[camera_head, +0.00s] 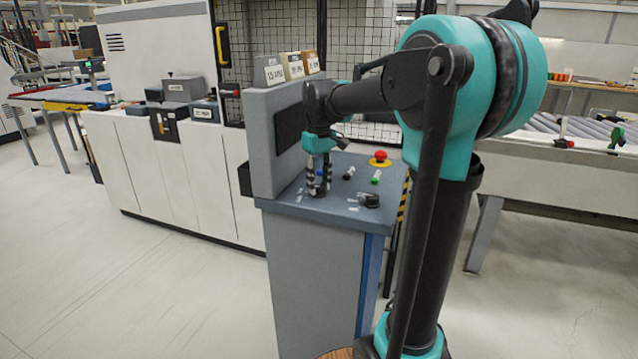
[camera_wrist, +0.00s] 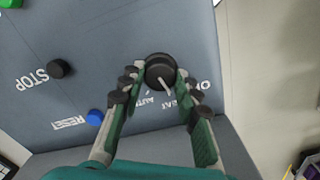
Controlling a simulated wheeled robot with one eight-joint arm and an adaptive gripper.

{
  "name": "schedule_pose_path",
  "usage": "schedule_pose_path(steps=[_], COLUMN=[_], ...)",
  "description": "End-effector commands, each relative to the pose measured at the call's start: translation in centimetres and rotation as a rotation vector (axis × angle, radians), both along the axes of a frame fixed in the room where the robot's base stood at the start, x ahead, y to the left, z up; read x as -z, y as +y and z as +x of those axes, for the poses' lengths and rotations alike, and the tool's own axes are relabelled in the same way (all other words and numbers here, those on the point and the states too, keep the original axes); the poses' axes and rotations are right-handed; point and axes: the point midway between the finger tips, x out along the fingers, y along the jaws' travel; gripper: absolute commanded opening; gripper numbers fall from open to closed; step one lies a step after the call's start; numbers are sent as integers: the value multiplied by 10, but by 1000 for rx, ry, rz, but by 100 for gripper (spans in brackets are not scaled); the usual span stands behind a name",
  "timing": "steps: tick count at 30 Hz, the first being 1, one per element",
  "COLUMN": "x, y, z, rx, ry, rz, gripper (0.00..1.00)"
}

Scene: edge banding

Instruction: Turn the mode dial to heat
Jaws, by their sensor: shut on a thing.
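The mode dial (camera_wrist: 160,68) is a round black knob with a white pointer line, in the upper middle of the wrist view. My gripper (camera_wrist: 157,76) has its two fingertips around it, shut on its sides. The pointer slants to the lower right, toward a partly covered label (camera_wrist: 185,100) ending in "EAT". An "AUT..." label (camera_wrist: 150,102) lies left of the pointer, and one starting with "O" is at the right, partly hidden.
The grey console (camera_head: 335,215) also carries a red emergency button (camera_head: 380,157), a green button (camera_head: 376,177), a black STOP button (camera_wrist: 60,68), a blue RESET button (camera_wrist: 96,116) and another black knob (camera_head: 370,200). An upright screen housing (camera_head: 272,140) stands close on the left of my gripper.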

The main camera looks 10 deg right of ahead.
Motion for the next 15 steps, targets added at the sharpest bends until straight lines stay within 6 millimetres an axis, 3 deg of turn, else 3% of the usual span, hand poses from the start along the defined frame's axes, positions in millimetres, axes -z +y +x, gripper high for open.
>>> schedule_pose_path(steps=[15], x=[0], y=[0], z=[0], rx=[234], ry=[0], rz=[0], gripper=[3])
